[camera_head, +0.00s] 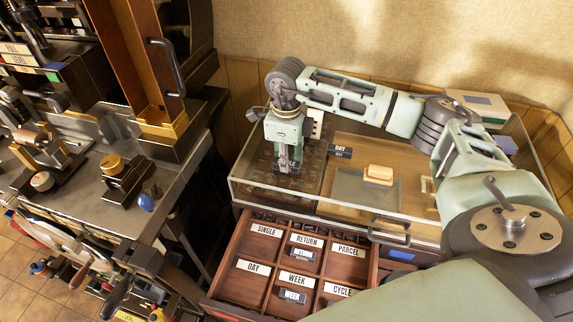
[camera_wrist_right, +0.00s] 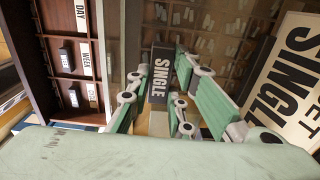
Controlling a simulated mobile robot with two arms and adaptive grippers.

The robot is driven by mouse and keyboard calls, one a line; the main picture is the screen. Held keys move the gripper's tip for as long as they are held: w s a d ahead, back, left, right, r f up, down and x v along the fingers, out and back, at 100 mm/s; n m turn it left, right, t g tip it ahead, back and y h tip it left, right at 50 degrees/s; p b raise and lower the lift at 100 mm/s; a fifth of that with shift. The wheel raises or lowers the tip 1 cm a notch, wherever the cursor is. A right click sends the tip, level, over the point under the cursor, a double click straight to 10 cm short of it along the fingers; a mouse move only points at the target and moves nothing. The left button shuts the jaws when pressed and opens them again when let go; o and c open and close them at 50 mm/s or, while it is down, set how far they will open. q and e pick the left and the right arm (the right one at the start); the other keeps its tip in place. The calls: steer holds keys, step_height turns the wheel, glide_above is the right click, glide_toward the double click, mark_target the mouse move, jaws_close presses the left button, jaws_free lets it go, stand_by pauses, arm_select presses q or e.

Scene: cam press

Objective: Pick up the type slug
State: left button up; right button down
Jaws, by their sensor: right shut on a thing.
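A dark type slug with a cream SINGLE label (camera_wrist_right: 158,78) sits between the two green fingers of my right gripper (camera_wrist_right: 161,85) in the right wrist view. My right gripper (camera_head: 288,168) is shut on it. In the head view the gripper points down at the left part of the glass-sided case (camera_head: 250,185), and the slug is too small to make out there. I cannot tell whether the slug is clear of the surface below it. My left gripper is out of view.
An open wooden drawer (camera_head: 229,288) has labelled compartments, some holding small slugs. A DAY block (camera_head: 340,152) stands right of the gripper. A soap-like tan block (camera_head: 378,174) lies in the case. A large SINGLE card (camera_wrist_right: 285,80) is close on the right.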

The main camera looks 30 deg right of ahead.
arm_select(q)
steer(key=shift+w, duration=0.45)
arm_select(e)
steer(key=shift+w, duration=0.1)
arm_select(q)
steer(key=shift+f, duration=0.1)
arm_select(e)
steer(key=shift+r, duration=0.2)
